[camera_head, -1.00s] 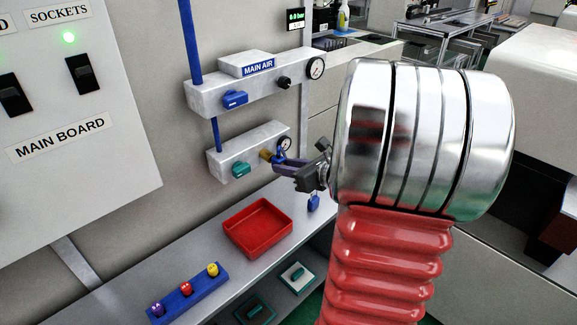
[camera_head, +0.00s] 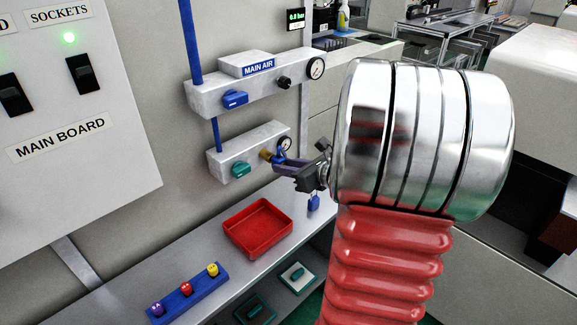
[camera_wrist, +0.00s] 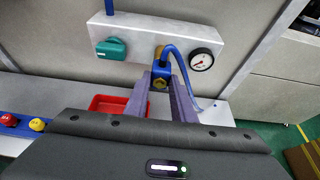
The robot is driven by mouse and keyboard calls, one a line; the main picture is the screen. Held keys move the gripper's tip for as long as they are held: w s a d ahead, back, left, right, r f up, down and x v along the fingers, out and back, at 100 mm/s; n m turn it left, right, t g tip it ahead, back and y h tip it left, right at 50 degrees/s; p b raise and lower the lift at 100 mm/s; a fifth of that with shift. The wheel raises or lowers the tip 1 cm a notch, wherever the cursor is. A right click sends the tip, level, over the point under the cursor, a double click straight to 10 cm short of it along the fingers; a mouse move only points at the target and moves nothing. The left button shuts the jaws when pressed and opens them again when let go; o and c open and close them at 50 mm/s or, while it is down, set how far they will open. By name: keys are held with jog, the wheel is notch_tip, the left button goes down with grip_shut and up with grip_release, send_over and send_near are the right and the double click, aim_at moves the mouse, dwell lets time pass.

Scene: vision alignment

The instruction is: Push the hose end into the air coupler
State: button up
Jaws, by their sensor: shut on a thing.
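My gripper (camera_head: 281,161) is at the front of the lower air block (camera_head: 222,160). In the wrist view its two purple fingers (camera_wrist: 164,76) are shut on the blue hose end (camera_wrist: 161,71), which has a brass-coloured part facing the camera. A blue hose (camera_wrist: 185,66) arches up from it and hangs down to the right. The brass air coupler (camera_head: 265,155) sticks out of the block, with the hose end right up against it. It also shows in the wrist view (camera_wrist: 158,51), mostly hidden. I cannot tell how deep the hose end sits in it.
A gauge (camera_wrist: 201,60) is close right of the coupler, and a teal valve knob (camera_wrist: 111,48) is to its left. The MAIN AIR block (camera_head: 212,98) is above. A red tray (camera_head: 232,240) and a blue rack (camera_head: 178,305) with coloured pieces stand on the shelf below.

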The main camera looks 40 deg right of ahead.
jog(key=shift+w, duration=0.5)
jog(key=o, duration=1.1)
jog(key=shift+s, duration=0.15)
jog(key=v, duration=1.3)
jog(key=shift+s+r, duration=0.15)
jog(key=shift+s, duration=0.05)
jog(key=shift+a, duration=0.1)
